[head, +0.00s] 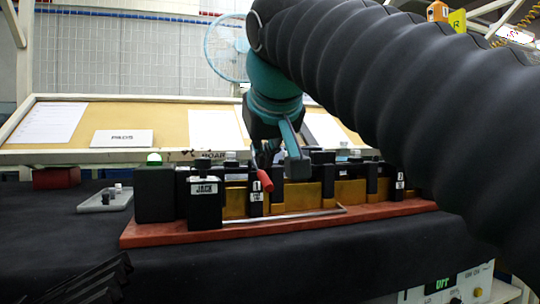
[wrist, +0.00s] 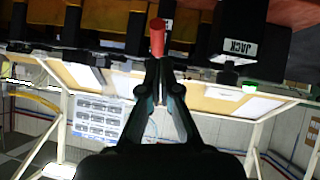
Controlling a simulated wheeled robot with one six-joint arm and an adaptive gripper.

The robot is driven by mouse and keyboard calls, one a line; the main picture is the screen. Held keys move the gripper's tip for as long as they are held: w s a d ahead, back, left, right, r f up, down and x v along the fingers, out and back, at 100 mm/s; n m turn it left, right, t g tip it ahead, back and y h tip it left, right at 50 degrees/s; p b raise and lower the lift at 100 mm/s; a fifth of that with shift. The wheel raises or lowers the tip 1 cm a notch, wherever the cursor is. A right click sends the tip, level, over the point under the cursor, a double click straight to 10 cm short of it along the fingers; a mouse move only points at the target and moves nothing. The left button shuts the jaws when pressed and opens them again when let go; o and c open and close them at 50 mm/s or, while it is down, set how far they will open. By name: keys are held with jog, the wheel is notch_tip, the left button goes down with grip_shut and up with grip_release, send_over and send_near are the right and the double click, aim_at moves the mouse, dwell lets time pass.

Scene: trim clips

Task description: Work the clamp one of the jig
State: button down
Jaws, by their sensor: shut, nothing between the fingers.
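The jig has a red-brown base (head: 290,225) with black blocks and gold bars (head: 290,197) along it. A clamp with a small white label (head: 256,198) stands left of the jig's middle; the label is too small to read surely. Its red handle (head: 265,180) tilts there, and the red handle (wrist: 157,36) also shows in the wrist view just beyond my fingertips. My gripper (head: 277,165) is shut and empty, close by the handle. In the wrist view my gripper (wrist: 160,65) has its fingertips together at the handle's near end; I cannot tell whether they touch.
A black block marked JACK (head: 205,205) and a block with a green light (head: 154,160) stand at the jig's left end. A grey tray (head: 92,203) with small parts lies left on the dark table (head: 60,235). A tan board (head: 70,150) with papers stands behind.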

jog(key=s+f+p+v, duration=0.1)
jog(key=v, duration=1)
jog(key=a+f+g, duration=0.1)
jog(key=f, duration=0.5)
jog(key=w+a+f+n, duration=0.1)
jog(key=f, duration=0.5)
jog(key=w+a+f+n+g+y+p, duration=0.1)
jog(key=f, duration=0.6)
jog(key=shift+w+g, duration=0.15)
jog(key=shift+g, duration=0.15)
jog(key=s+d+f+m+g+h+p, duration=0.1)
jog(key=s+d+f+m, duration=0.2)
jog(key=d+f, duration=0.6)
jog(key=s+d+f+m+g+h+p, duration=0.1)
jog(key=s+d+f+m+p, duration=0.1)
jog(key=s+d+f, duration=0.4)
jog(key=shift+d+f+m+h+p, duration=0.35)
jog(key=shift+d+f+m, duration=0.55)
jog(key=shift+d+f, duration=2.05)
